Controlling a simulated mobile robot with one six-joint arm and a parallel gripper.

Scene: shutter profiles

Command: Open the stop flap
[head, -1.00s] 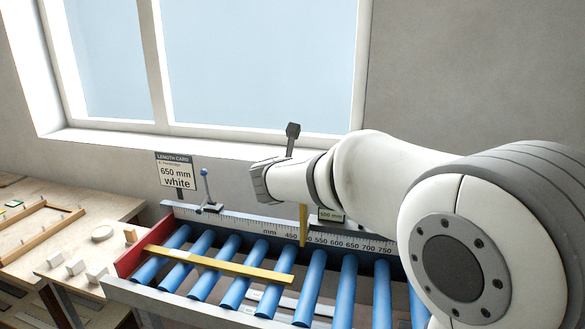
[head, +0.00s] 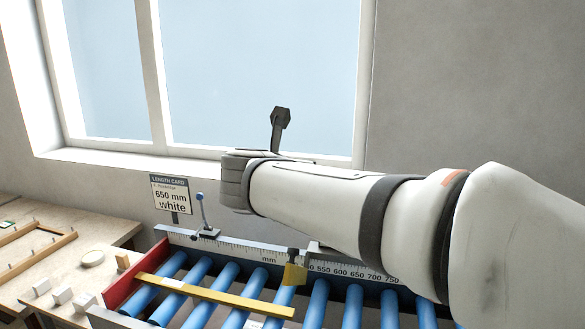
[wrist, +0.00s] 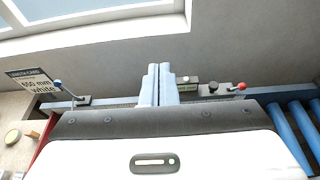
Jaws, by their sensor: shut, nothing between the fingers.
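My gripper (wrist: 159,72) is shut and empty in the wrist view, its two pale blue fingers side by side near the ruled back rail. In the head view my arm covers much of the rail, and my fingertips cannot be made out. A short yellow plate (head: 295,273) hangs at the rail over the blue rollers; it looks like the stop flap, but I cannot be sure. A lever with a blue knob (head: 201,204) stands at the rail's left end.
A yellow profile (head: 215,297) lies across the blue rollers (head: 318,305), near the red end plate (head: 126,286). The length card (head: 172,195) reads 650 mm white. A small box (wrist: 188,83) sits right of my fingers. A wooden table (head: 70,235) with small blocks stands left.

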